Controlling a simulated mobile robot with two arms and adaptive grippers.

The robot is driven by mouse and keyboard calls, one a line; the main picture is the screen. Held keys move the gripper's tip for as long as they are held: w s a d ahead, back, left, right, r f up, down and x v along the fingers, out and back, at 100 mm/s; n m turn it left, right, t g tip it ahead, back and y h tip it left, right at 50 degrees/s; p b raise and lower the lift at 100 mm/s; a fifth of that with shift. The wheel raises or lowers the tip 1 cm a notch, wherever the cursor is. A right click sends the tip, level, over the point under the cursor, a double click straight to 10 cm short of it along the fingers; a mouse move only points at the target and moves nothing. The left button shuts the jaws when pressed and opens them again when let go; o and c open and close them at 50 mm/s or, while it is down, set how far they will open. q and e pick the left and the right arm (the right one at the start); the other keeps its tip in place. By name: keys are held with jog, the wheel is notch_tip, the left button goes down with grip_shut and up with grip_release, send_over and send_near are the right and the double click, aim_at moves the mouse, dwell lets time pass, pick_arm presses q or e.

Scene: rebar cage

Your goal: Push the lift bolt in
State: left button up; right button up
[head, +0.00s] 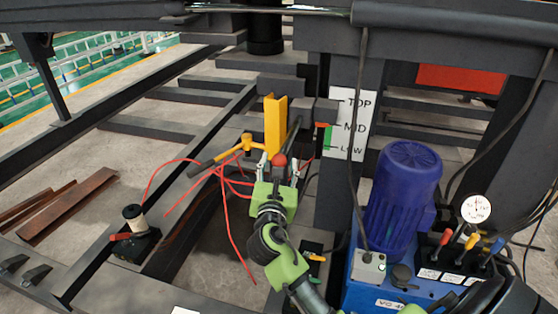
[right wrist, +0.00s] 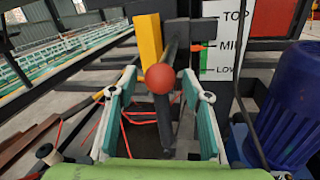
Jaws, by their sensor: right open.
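The lift bolt is a dark rod with a red ball knob (head: 279,160) on its near end, in front of a yellow upright plate (head: 276,124). In the right wrist view the red knob (right wrist: 160,78) sits in the middle, with the rod (right wrist: 171,48) running away behind it. My right gripper (head: 280,170) is open, pointing at the knob. In the right wrist view its teal-padded fingers (right wrist: 158,90) stand on either side of the knob, with gaps on both sides. I cannot tell how deep the bolt sits. My left gripper is not in view.
A white TOP/MID/LOW scale (head: 350,125) stands just right of the bolt. A blue motor (head: 403,195) and pump with levers and a gauge (head: 476,209) stand farther right. A yellow-headed handle (head: 228,152) and loose red wire (head: 232,235) lie left.

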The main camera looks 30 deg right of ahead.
aim_at(284, 148)
jog(key=shift+w+d, duration=0.45)
jog(key=shift+w, duration=0.1)
grip_shut()
jog(key=shift+w+d+r, duration=0.15)
jog(key=shift+d, duration=0.1)
jog(key=x, duration=0.1)
jog(key=p+x, duration=0.1)
jog(key=x, duration=0.2)
jog(key=shift+s+d, duration=0.25)
jog(key=shift+d, duration=0.15)
jog(key=shift+r, duration=0.1)
